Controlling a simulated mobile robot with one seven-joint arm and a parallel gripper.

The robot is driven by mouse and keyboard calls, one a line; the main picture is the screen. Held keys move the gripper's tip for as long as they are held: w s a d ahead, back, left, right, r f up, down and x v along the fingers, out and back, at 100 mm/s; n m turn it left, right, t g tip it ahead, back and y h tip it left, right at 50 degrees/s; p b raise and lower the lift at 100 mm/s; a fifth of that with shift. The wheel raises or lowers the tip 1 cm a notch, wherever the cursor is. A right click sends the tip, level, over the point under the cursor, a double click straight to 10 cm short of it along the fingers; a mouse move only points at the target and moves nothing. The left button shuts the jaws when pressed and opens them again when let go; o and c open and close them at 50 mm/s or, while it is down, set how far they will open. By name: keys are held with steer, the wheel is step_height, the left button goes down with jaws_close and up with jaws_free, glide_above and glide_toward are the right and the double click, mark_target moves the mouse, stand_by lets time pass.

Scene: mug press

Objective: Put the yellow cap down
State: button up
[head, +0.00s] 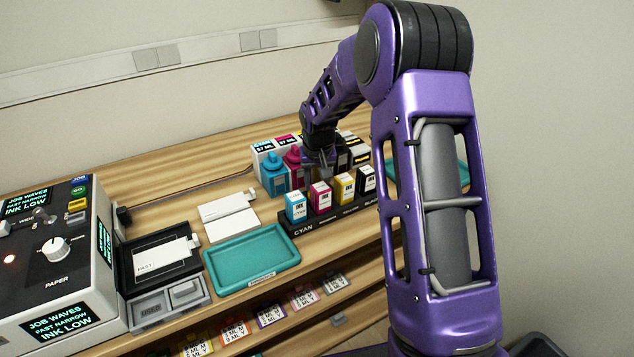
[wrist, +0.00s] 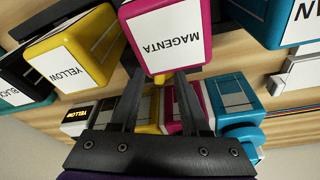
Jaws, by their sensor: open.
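My gripper (head: 320,168) is low over the ink supplies at the back of the bench; in the wrist view its two open fingers (wrist: 160,90) point up the picture. A yellow body (wrist: 148,108), apparently the yellow ink bottle, shows between and behind the fingers. A magenta bottle (head: 293,165) and a cyan bottle (head: 274,174) stand left of the gripper in the head view.
Cyan (head: 296,207), magenta (head: 320,198), yellow (head: 343,187) and black (head: 366,180) cartridges stand in a dark rack in front of the gripper. An empty teal tray (head: 252,292) lies front left. White cards (head: 230,215) lie behind it. A printer (head: 50,255) stands far left.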

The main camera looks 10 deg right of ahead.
steer(key=p+v, duration=0.1)
steer(key=v, duration=1.1)
steer(key=shift+r, duration=0.1)
